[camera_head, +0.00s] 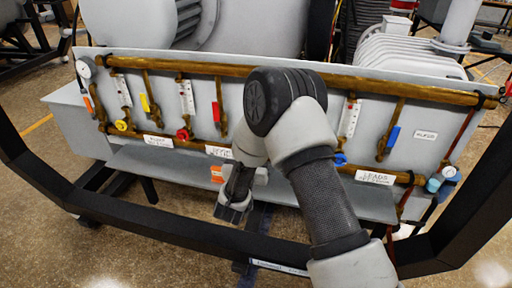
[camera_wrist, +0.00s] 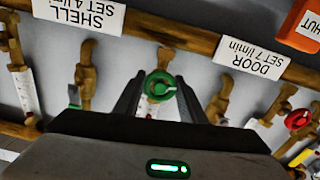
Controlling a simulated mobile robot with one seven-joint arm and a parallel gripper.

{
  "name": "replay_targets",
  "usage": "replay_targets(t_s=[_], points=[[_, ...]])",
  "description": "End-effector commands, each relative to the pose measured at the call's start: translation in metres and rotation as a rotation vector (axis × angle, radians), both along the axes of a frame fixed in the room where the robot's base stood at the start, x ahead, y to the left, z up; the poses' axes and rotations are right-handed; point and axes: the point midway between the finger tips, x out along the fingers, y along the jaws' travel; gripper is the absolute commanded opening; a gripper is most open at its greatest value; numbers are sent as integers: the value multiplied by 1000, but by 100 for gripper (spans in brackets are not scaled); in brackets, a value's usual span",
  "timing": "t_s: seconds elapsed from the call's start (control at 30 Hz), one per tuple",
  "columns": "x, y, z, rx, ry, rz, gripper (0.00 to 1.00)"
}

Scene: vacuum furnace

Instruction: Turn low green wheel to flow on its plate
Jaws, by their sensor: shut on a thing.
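The green wheel (camera_wrist: 160,86) is in the middle of the wrist view, on a brass fitting below the pipe. My gripper (camera_wrist: 160,94) has one finger on each side of it and is shut on it. A white scale strip (camera_wrist: 148,108) shows partly just below the wheel, mostly hidden by my gripper. Two white plates hang near it, upside down in this view: "DOOR SET 7 l/min" (camera_wrist: 252,58) to the right and "SHELL SET 4 l/min" (camera_wrist: 82,14) to the left. In the head view my gripper (camera_head: 232,208) points down in front of the panel; the green wheel is hidden there.
A red wheel (camera_wrist: 298,119) and a yellow handle (camera_wrist: 302,157) sit at the right of the wrist view, and an orange tag (camera_wrist: 303,26) above them. A green-tipped handle (camera_wrist: 75,96) is on the left. A black frame bar (camera_head: 170,229) crosses in front of the panel.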

Motion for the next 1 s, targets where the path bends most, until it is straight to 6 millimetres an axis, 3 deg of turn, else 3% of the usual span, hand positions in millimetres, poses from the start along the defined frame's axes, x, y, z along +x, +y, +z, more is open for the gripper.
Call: replay_targets(t_s=[0.07,0.1,0.2,0.47,0.63,1.0], points=[[-1,0,-2,1,6,0,15],[-1,0,-2,1,6,0,44],[-1,0,-2,0,5,0,56],[-1,0,-1,1,2,1,56],[-13,5,-1,1,4,4,56],[-96,27,-1,0,6,6,56]])
